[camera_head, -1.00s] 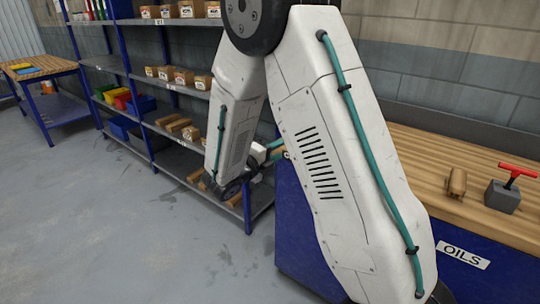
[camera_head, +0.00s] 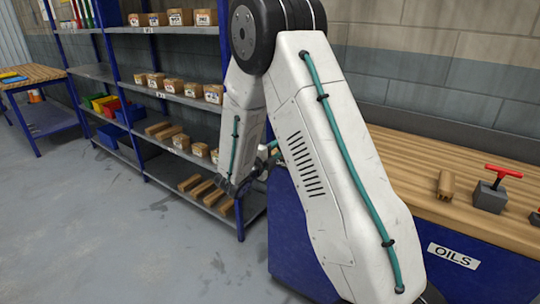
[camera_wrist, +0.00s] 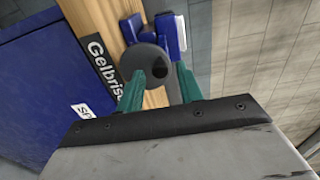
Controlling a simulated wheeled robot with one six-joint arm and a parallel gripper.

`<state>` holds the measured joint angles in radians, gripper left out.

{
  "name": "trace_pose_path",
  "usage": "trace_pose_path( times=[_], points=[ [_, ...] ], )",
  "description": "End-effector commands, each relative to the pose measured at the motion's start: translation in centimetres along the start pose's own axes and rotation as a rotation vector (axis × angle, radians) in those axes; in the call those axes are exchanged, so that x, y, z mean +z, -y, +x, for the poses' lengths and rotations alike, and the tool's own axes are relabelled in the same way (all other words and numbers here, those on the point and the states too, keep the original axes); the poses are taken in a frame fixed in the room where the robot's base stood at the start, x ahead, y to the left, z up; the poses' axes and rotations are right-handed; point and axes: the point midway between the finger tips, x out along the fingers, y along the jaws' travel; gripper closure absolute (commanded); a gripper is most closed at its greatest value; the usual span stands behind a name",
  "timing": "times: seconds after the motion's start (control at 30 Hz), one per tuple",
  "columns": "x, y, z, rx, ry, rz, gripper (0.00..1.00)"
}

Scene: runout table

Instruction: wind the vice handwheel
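In the wrist view a dark grey round piece (camera_wrist: 143,60) with a dark hole, likely the vice handwheel, stands in front of a blue body (camera_wrist: 173,34), likely the vice. My gripper (camera_wrist: 160,83) has its two teal fingers apart, one on each side of the round piece's lower part. I cannot tell whether they touch it. In the head view my gripper is mostly hidden behind my own arm, and the vice cannot be made out.
A wooden worktop (camera_head: 400,150) on a blue cabinet (camera_head: 290,235) carries a brown block (camera_head: 445,184) and a grey block with a red T-handle (camera_head: 490,196). Blue shelving (camera_head: 110,73) with boxes stands to the left. The grey floor (camera_head: 90,230) in front is clear.

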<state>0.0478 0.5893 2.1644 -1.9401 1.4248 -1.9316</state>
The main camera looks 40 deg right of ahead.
Motion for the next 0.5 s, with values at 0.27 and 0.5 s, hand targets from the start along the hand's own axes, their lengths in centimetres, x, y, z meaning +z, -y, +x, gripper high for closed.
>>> trace_pose_path(
  times=[0.27, 0.5],
  points=[
    [-0.02, -0.02, 0.98, 0.001, 0.0, 0.075, 0.64],
    [0.01, 0.0, 0.97, 0.001, 0.0, 0.442, 0.64]
  ],
)
